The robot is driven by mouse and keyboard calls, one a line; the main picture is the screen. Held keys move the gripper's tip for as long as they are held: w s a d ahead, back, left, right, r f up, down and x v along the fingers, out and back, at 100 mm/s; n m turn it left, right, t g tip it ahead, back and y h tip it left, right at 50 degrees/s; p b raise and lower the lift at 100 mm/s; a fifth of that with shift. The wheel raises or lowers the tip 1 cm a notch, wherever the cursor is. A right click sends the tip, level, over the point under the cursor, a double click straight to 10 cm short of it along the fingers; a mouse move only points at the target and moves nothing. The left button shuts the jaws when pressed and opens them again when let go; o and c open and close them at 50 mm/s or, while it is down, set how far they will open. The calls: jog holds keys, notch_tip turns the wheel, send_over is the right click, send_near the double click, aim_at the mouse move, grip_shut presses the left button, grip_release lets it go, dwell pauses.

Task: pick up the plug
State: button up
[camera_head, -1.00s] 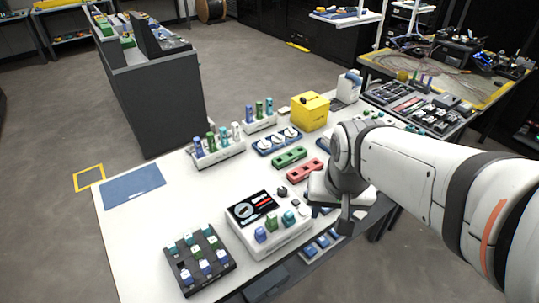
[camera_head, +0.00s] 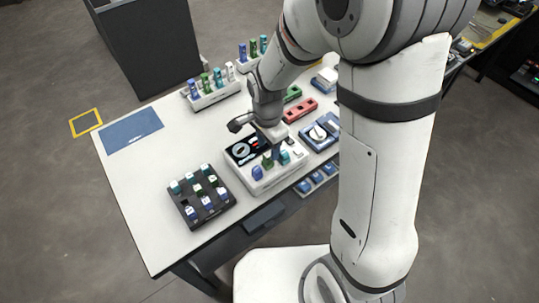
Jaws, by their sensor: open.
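The task does not say which plug, and several plug-like pieces are in view. A white device (camera_head: 268,184) with a dark screen holds a purple plug (camera_head: 257,173), a green plug (camera_head: 267,161) and a teal plug (camera_head: 284,157) along its front. A black tray (camera_head: 215,212) to its left holds several teal, green, white and blue plugs. My gripper (camera_head: 258,139) is open over the back of the device, with one finger to the left and one near the screen's right side. I see nothing between the fingers. Their exact height above the device is unclear.
White racks (camera_head: 218,97) of upright coloured pieces stand at the table's back. A red block (camera_head: 300,110) and a blue tray (camera_head: 321,132) lie to the right of the device. A blue mat (camera_head: 132,130) lies at the table's left; the table (camera_head: 140,185) around it is clear.

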aim_at(268, 154)
jog(key=shift+f+p, duration=0.35)
jog(key=shift+f, duration=1.95)
jog(key=shift+c, duration=0.2)
jog(key=c, duration=0.9)
